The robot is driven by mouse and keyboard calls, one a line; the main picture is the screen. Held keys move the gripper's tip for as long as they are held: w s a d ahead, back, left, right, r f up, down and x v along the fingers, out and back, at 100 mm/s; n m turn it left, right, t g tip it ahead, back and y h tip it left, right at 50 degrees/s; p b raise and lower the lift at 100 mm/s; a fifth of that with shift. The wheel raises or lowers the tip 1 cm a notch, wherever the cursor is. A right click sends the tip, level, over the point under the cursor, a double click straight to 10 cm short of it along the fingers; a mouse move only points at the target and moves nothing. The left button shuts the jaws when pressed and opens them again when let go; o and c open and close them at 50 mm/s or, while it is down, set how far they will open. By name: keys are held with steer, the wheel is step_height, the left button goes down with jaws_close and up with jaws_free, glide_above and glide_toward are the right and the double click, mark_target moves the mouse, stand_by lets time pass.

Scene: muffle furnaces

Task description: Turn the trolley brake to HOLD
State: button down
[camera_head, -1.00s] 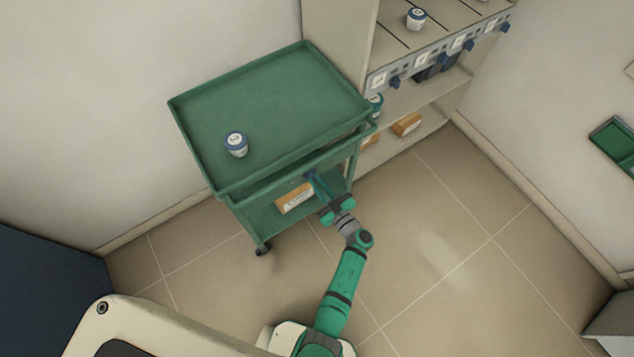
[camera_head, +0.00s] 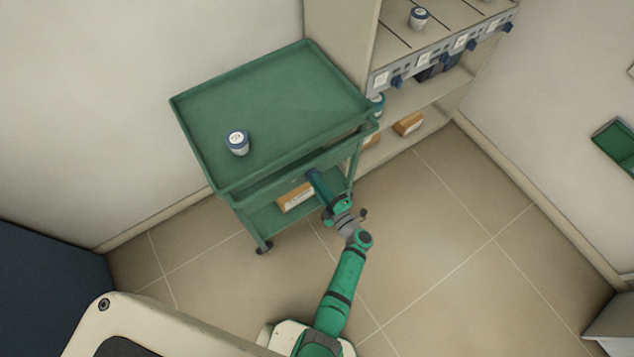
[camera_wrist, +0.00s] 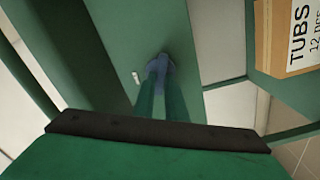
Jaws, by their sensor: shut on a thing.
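The green trolley (camera_head: 262,100) stands against the wall, with my arm reaching to its near side below the top tray. The brake is a small blue knob (camera_wrist: 160,68) on the trolley's green panel in the wrist view, with a short white mark (camera_wrist: 136,78) on the panel to its left. My gripper (camera_head: 312,176) is shut on the blue knob; its two green fingers (camera_wrist: 160,92) reach forward to it. The fingers cover part of the knob, and any lettering by it cannot be read.
A white tub with a blue lid (camera_head: 237,142) stands on the top tray. An orange-brown box (camera_head: 296,197) sits on the lower shelf, labelled TUBS in the wrist view (camera_wrist: 292,38). A shelf unit with blue knobs (camera_head: 420,62) stands right of the trolley. The tiled floor at right is clear.

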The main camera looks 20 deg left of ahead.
steer(key=n, duration=0.5)
steer(key=shift+a+f, duration=0.1)
steer(key=shift+f, duration=0.05)
steer(key=shift+s, duration=0.1)
stand_by(0.5)
steer(key=c, duration=1.8)
jaws_free()
